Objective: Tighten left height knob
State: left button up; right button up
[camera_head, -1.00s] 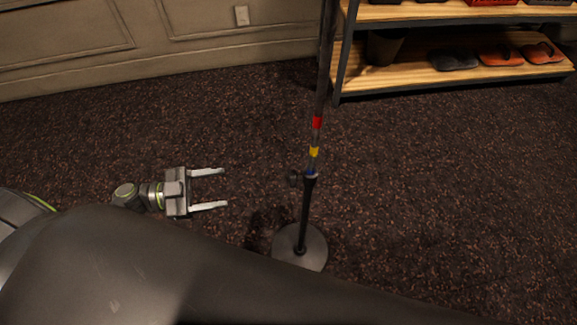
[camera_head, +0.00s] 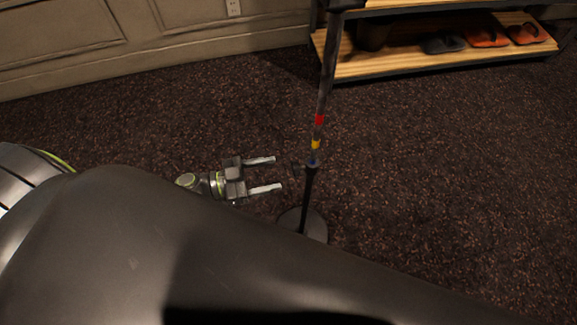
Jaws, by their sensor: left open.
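A dark upright stand pole (camera_head: 307,195) rises from a round base (camera_head: 318,228), which my own arm partly covers. The height knob (camera_head: 297,166) is a small dark shape on the left side of the collar, hard to make out against the carpet. My left gripper (camera_head: 271,174) is open and empty, left of the knob, its two pale fingers pointing right toward the pole. A gap shows between fingertips and pole. My right gripper is not in view.
A wooden shelf (camera_head: 385,62) with orange and grey footwear stands at the back right. A panelled wall with an outlet (camera_head: 233,7) runs along the back left. Dark carpet is free around the stand. My large dark arm link fills the foreground.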

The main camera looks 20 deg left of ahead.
aim_at(292, 170)
pick_arm(q)
jog(key=shift+x, duration=2.8)
jog(key=c, duration=1)
jog(key=shift+m+p, duration=0.35)
jog(key=shift+m, duration=0.05)
jog(key=m, duration=0.3)
jog(key=shift+a+m, duration=0.1)
jog(key=shift+m, duration=2)
